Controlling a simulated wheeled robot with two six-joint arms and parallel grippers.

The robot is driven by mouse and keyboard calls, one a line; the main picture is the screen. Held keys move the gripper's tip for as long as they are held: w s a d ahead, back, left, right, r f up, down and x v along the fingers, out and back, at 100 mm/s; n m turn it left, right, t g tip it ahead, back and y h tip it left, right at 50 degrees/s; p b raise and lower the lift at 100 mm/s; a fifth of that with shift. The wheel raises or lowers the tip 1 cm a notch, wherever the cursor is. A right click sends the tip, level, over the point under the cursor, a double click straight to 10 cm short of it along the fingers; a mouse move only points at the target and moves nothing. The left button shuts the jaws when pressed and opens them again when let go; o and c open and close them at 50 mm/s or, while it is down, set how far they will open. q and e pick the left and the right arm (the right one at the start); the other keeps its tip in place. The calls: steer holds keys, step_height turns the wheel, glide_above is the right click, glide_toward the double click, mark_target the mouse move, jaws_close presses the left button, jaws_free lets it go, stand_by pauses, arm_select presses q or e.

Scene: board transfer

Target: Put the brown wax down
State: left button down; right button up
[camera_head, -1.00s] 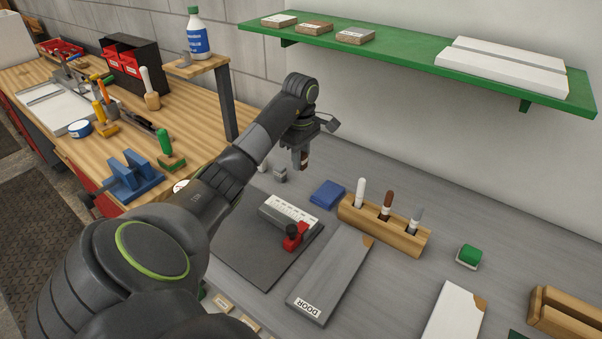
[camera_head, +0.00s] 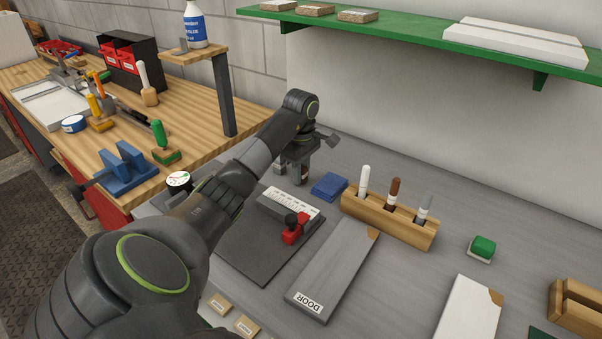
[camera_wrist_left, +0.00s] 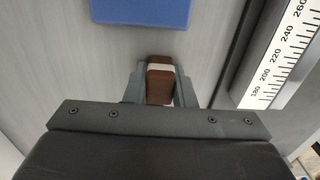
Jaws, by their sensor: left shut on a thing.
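My left gripper (camera_head: 300,175) is shut on the brown wax (camera_wrist_left: 160,84), a small brown block with a pale band, seen between the fingers in the left wrist view. In the head view the gripper hangs low over the grey bench, left of the blue block (camera_head: 329,185) and behind the measuring fixture. The wax is mostly hidden there by the fingers. I cannot tell whether it touches the bench. My right gripper is not in view.
The blue block also shows in the wrist view (camera_wrist_left: 140,10). A ruler fixture with a red clamp (camera_head: 294,229) stands in front. A wooden rack (camera_head: 385,220) with white, brown and grey sticks is to the right. A grey DOOR board (camera_head: 335,275) lies in front of it.

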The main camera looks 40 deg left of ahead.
arm_select(q)
steer(key=shift+f, duration=0.15)
steer(key=c, duration=1.2)
jaws_free()
step_height(320, 180, up, 12)
steer(key=p, duration=1.1)
steer(key=shift+r, duration=0.25)
steer(key=shift+f, duration=0.1)
